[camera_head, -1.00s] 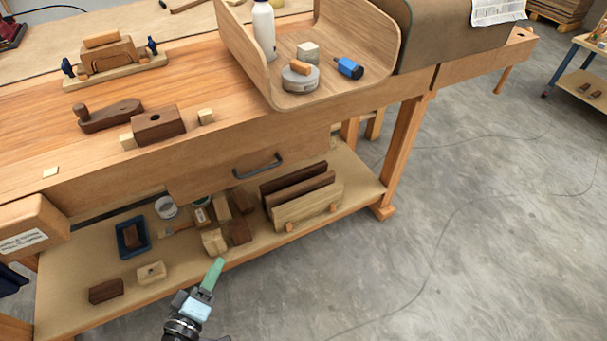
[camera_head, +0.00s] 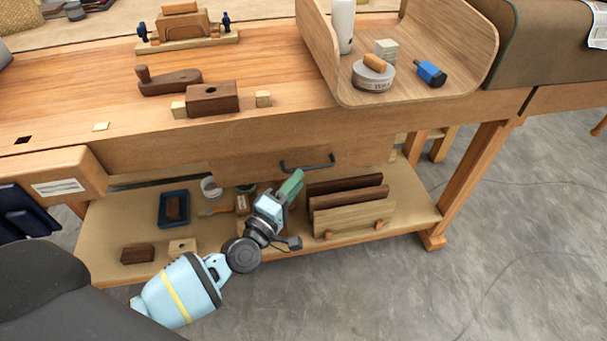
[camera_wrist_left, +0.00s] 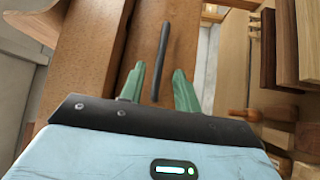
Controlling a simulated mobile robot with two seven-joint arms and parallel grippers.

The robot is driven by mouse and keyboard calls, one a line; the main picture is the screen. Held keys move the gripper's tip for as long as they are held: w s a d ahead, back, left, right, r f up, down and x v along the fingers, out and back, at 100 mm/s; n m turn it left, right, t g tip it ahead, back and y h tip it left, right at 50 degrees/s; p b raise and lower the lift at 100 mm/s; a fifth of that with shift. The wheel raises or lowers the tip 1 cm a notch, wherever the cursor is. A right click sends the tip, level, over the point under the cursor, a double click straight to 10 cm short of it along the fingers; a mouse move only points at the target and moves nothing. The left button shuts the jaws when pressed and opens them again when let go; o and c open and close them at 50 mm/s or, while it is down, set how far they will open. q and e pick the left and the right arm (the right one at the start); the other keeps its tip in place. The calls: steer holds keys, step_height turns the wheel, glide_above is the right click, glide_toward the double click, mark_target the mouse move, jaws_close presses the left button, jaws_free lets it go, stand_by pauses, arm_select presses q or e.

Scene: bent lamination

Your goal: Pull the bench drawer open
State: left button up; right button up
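The wooden bench drawer (camera_head: 245,166) sits under the bench top and appears closed. Its dark bar handle (camera_head: 318,166) is on the drawer front. My left gripper (camera_head: 291,183) has green fingers and is just in front of the handle, by its left end. In the left wrist view, the handle (camera_wrist_left: 164,45) runs up the picture, and its near part lies between the two spread fingers of the left gripper (camera_wrist_left: 158,80). Gaps show on both sides, so the fingers are open and not clamped on it. My right gripper is not in view.
The lower shelf (camera_head: 110,225) holds a blue tray (camera_head: 173,209), wood blocks and upright boards (camera_head: 350,215) right of my gripper. The bench top (camera_head: 70,95) carries a plane (camera_head: 168,81) and a curved wooden piece (camera_head: 440,40). Open floor lies in front.

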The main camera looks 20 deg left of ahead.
arm_select(q)
steer(key=shift+x, duration=1.75)
steer(key=shift+c, duration=0.4)
jaws_close()
